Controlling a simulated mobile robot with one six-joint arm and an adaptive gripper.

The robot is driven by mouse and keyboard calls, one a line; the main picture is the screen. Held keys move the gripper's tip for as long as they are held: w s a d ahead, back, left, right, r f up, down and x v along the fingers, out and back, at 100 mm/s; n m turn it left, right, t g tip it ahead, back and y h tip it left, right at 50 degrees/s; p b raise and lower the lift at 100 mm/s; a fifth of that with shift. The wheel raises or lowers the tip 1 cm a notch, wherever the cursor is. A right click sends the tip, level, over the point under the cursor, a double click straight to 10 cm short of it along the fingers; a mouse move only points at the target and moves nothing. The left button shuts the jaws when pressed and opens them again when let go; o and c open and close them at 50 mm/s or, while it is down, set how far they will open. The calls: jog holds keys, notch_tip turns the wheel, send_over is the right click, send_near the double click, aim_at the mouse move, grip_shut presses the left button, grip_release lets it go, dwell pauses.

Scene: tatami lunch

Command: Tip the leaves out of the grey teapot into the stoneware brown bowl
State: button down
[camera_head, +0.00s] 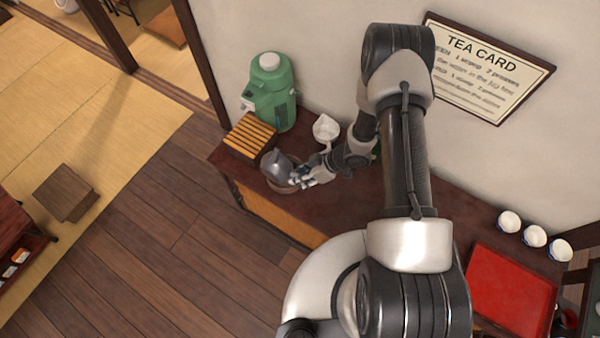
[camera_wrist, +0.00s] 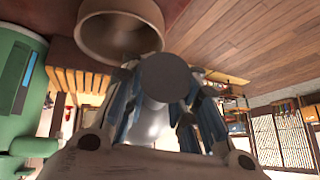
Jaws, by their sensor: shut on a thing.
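The grey teapot (camera_head: 275,166) is held in my gripper (camera_head: 302,178) above the counter and is tilted. In the wrist view the teapot (camera_wrist: 165,78) shows between the fingers of my gripper (camera_wrist: 160,100), with a dark round face toward the camera. The stoneware brown bowl (camera_head: 284,189) stands on the counter just below the teapot, partly hidden by it and by my gripper. In the wrist view the bowl (camera_wrist: 118,48) shows its rim and hollow beside the teapot. I cannot see any leaves.
A green dispenser (camera_head: 270,90) and a slatted wooden tray (camera_head: 250,138) stand at the counter's left end. A white pitcher (camera_head: 326,128) stands behind my gripper. A red tray (camera_head: 512,290) and white cups (camera_head: 534,236) are at the right.

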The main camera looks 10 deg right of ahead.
jog(key=shift+w+d+g+y, duration=0.15)
jog(key=shift+w+g+y, duration=0.1)
jog(key=shift+g+y, duration=0.2)
jog(key=shift+w+d+f+m+g+y+b, duration=0.15)
jog(key=shift+f+m+g+y+b, duration=0.1)
jog(key=shift+m+g+y+b, duration=0.4)
jog(key=y+b, duration=0.1)
jog(key=b, duration=0.2)
jog(key=m+g+y+b, duration=0.1)
jog(key=b, duration=0.2)
jog(key=w+d+g+y+b, duration=0.1)
jog(key=b, duration=0.2)
jog(key=shift+r, duration=0.3)
jog(key=shift+w+r+m+g+y, duration=0.1)
jog(key=shift+r+m+g+y, duration=0.05)
jog(key=shift+m+g+y, duration=0.15)
jog(key=shift+r, duration=0.1)
